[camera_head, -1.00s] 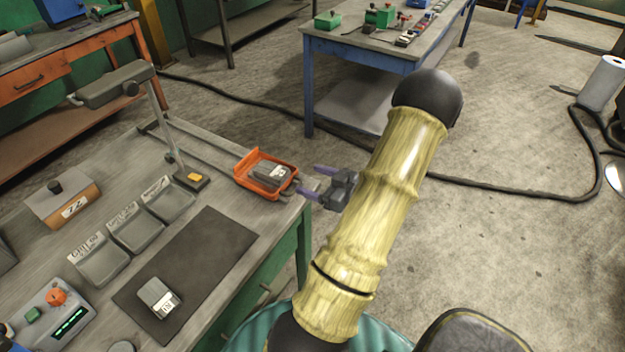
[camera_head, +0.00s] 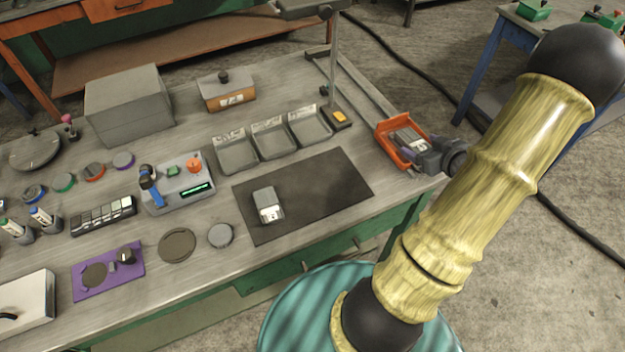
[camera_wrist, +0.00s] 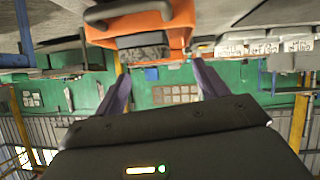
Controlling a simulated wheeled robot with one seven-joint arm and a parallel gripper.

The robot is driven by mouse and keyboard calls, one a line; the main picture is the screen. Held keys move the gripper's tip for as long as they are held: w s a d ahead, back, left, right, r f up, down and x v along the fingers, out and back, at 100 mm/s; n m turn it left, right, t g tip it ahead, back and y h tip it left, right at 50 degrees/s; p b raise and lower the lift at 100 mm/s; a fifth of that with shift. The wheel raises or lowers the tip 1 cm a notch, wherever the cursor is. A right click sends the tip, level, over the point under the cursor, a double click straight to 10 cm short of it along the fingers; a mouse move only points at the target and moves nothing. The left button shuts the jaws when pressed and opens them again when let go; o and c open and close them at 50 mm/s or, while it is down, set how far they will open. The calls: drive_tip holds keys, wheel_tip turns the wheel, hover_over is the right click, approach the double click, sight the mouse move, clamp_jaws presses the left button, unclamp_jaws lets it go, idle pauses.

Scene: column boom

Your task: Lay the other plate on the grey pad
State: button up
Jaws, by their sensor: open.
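One plate (camera_head: 267,205), a small grey block with a white label, lies on the dark grey pad (camera_head: 330,180) on the workbench. The other plate (camera_head: 406,139), also grey with a label, lies in the orange tray (camera_head: 384,134) at the bench's right end. My gripper (camera_head: 421,148) is at the tray's right, open side, with its fingers partly hidden by its own body. In the wrist view, my gripper (camera_wrist: 160,77) is open, its purple fingers apart, facing the orange tray (camera_wrist: 183,14) and the dark plate (camera_wrist: 143,47) inside. I cannot tell whether the fingers touch the plate.
Several grey labelled bins (camera_head: 273,140) stand behind the pad, with a lamp post (camera_head: 332,70) near the tray. Much of the pad is bare.

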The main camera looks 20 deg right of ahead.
drive_tip(key=w+a+r+g+h, duration=0.25)
drive_tip(key=w+a+g, duration=0.25)
drive_tip(key=a, duration=0.7)
drive_tip(key=s+a+r+g, duration=0.1)
drive_tip(key=s+a, duration=0.2)
drive_tip(key=a, duration=0.3)
drive_tip(key=s+a+r+m+g+y, duration=0.1)
drive_tip(key=s+a+g, duration=0.1)
drive_tip(key=a, duration=0.5)
drive_tip(key=s+a+r+g+y, duration=0.1)
drive_tip(key=s+a+r, duration=0.1)
drive_tip(key=s+a, duration=0.2)
drive_tip(key=a, duration=0.3)
drive_tip(key=shift+s+a+g, duration=0.15)
drive_tip(key=shift+s+g, duration=0.15)
drive_tip(key=shift+y, duration=0.25)
